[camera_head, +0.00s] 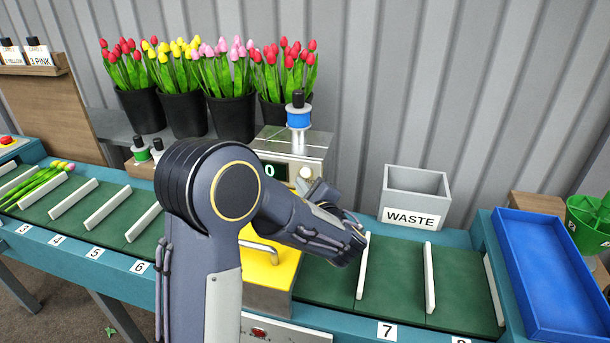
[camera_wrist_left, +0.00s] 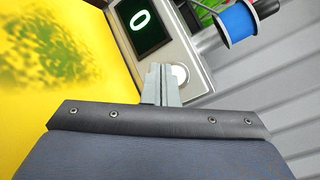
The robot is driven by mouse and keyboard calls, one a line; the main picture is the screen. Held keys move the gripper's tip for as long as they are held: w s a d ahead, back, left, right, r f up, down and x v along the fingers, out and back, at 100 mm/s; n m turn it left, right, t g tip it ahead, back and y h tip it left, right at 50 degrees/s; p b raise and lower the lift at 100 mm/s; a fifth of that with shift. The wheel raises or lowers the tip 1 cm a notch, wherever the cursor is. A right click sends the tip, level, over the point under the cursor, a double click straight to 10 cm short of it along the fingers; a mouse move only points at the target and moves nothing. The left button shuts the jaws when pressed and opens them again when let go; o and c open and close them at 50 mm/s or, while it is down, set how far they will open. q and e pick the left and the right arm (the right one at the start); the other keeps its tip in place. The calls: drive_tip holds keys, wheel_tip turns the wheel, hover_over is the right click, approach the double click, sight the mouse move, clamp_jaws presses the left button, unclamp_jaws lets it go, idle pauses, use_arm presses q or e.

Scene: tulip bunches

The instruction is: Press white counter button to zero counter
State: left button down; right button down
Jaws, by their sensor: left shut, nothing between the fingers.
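The counter (camera_head: 287,145) is a metal box with a dark display reading a green 0. In the wrist view the display (camera_wrist_left: 143,27) also reads 0. The round white button (camera_head: 306,173) is right of the display; it also shows in the wrist view (camera_wrist_left: 181,73), partly covered by my fingers. My left gripper (camera_head: 312,186) is shut and empty, its fingertips right at the button. I cannot tell whether they touch it. In the wrist view the shut fingers (camera_wrist_left: 160,72) overlap the button's left side. My right gripper is out of view.
A blue spool (camera_head: 299,118) stands on the counter box. A yellow block with a metal handle (camera_head: 268,268) is below my arm. The grey WASTE bin (camera_head: 415,183) and blue tray (camera_head: 550,275) are to the right. Tulip buckets (camera_head: 230,115) stand behind.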

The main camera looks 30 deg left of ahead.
use_arm(q)
drive_tip(key=shift+s+d+b, duration=0.2)
drive_tip(key=shift+s+d, duration=0.05)
drive_tip(key=shift+s, duration=0.75)
drive_tip(key=shift+s+d+b, duration=0.2)
drive_tip(key=shift+s, duration=0.75)
